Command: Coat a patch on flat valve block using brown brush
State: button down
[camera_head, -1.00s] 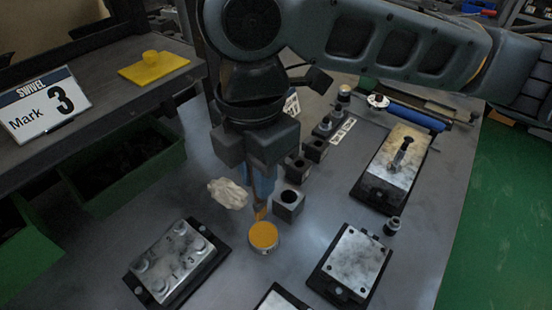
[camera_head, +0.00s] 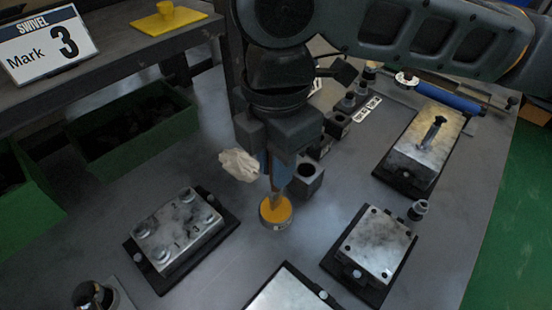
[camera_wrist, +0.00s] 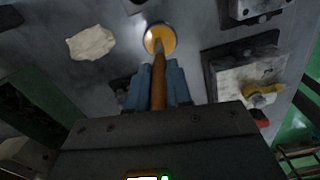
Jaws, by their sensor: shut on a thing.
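My gripper (camera_head: 277,172) has blue fingers shut on the brown brush (camera_head: 274,197), which points down. The brush tip is over the orange-yellow paste in a small round pot (camera_head: 276,222) and appears to touch it. In the wrist view the brush handle (camera_wrist: 158,90) runs between the fingers to the pot (camera_wrist: 150,45). A plain flat-topped valve block (camera_head: 378,243) with small corner screws sits on a black base at the right. Another smooth plate (camera_head: 285,293) is cut off at the bottom edge; I cannot tell which is the flat valve block.
A numbered block with raised bolts (camera_head: 180,230) is at left, and a block with an upright black-topped part (camera_head: 425,145) at upper right. Green bins (camera_head: 135,135) stand left.

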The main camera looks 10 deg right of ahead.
jog(key=shift+f, duration=0.6)
dwell(2.1)
jog(key=shift+r, duration=0.1)
jog(key=shift+r+p, duration=3.15)
jog(key=shift+r, duration=0.3)
